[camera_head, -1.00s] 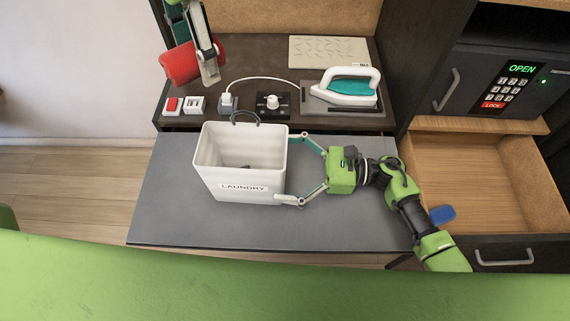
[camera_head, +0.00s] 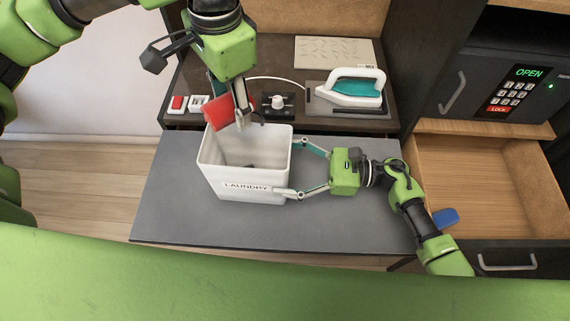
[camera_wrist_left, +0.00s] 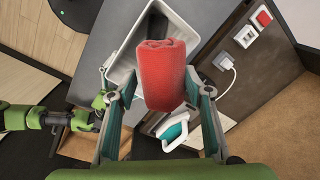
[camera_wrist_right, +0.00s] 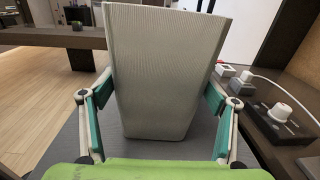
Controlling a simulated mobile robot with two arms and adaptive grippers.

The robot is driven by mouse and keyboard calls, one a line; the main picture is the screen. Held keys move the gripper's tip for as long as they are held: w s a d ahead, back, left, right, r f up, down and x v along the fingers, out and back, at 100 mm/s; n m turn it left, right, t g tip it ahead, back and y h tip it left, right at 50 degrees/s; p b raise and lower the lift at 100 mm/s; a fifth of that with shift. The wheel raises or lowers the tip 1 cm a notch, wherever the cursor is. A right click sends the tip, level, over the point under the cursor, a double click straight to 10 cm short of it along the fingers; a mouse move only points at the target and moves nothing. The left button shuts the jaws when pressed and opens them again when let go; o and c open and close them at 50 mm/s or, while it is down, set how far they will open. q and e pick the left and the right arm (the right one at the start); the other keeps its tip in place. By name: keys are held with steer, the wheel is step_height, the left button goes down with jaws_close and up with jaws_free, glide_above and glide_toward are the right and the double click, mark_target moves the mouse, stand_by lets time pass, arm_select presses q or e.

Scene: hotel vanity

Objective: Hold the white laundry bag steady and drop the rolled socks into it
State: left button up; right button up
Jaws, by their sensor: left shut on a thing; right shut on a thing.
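The white laundry bag (camera_head: 215,180) is box-shaped, with an open top and a "LAUNDRY" label, and stands upright on the grey surface. My right gripper (camera_head: 288,166) is shut on its right side; in the right wrist view the bag (camera_wrist_right: 165,75) fills the space between the fingers. The rolled socks are a red roll (camera_head: 217,113), held in my left gripper (camera_head: 238,120) over the back of the bag's opening. In the left wrist view the red roll (camera_wrist_left: 162,75) sits between the fingers, with the bag (camera_wrist_left: 122,72) behind and below it. The bag's inside is partly hidden.
Behind the bag, the dark counter holds an iron (camera_head: 350,90) on a mat, a knob box (camera_head: 279,104), and a socket with a plugged white cord. At the right are an open drawer (camera_head: 480,175) and a safe (camera_head: 510,90). The grey surface (camera_head: 340,220) is clear in front.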

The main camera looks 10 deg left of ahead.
arm_select(q)
steer(key=shift+f, duration=2.35)
steer(key=o, duration=1.1)
steer(key=shift+o, duration=0.2)
steer(key=r, duration=1.2)
steer(key=shift+s+d, duration=0.3)
steer(key=shift+s, duration=0.05)
arm_select(e)
steer(key=o, duration=1.3)
